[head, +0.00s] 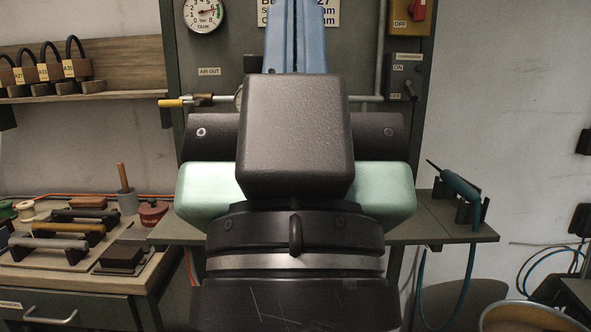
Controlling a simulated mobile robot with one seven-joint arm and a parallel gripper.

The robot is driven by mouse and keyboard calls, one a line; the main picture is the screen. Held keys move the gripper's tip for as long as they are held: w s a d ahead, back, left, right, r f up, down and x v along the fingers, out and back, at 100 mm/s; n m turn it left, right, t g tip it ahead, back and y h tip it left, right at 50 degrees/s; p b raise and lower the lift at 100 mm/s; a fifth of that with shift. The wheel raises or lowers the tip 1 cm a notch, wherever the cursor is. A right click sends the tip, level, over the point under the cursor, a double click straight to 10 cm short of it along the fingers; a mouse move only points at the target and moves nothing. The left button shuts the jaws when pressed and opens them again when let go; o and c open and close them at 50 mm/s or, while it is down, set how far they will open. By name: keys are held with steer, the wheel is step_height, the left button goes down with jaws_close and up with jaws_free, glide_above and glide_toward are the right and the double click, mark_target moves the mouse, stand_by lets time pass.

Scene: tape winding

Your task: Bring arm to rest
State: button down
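My gripper (295,36) is in the middle of the head view, pointing up and away from the camera. Its two blue fingers lie side by side with only a thin dark line between them, so it looks shut. The fingertips are cut off by the top edge, and I see nothing held. The gripper's pale green body, a dark box on it and my black wrist with a silver ring fill the centre. They hide much of the panel and shelf behind.
A grey panel (222,62) with a gauge (203,12) and a yellow-handled valve (185,101) stands behind. A teal tool (461,187) rests on the right shelf (455,232).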

step_height(320, 180, up, 23)
steer(key=p, duration=2)
steer(key=shift+f, duration=0.1)
